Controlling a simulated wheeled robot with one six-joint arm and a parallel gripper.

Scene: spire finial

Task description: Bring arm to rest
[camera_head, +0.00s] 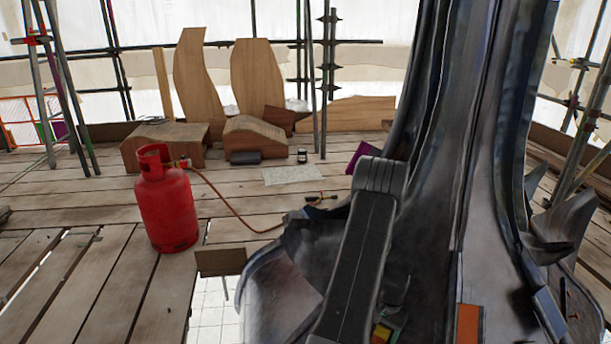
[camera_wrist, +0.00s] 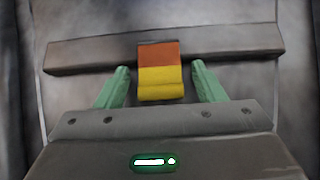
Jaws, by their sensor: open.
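My gripper (camera_wrist: 160,66) shows in the wrist view as two green fingers spread apart. An orange and yellow tag (camera_wrist: 160,72) lies between them, with a gap on either side, so nothing is clamped. The tag lies over a grey metal bar (camera_wrist: 90,54) that runs across the view in front of a grey metal surface. In the head view, my dark arm (camera_head: 358,250) reaches down in front of the tall grey metal spire (camera_head: 480,150). A small patch of yellow and green shows low beside the arm; the fingers cannot be made out clearly there.
A red gas cylinder (camera_head: 166,205) stands left on the plank deck (camera_head: 100,255), its hose (camera_head: 232,218) running to a torch (camera_head: 320,198) near the spire. Wooden forms (camera_head: 255,138) stand behind. Scaffold poles (camera_head: 323,80) rise around. An opening (camera_head: 212,310) shows in the deck.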

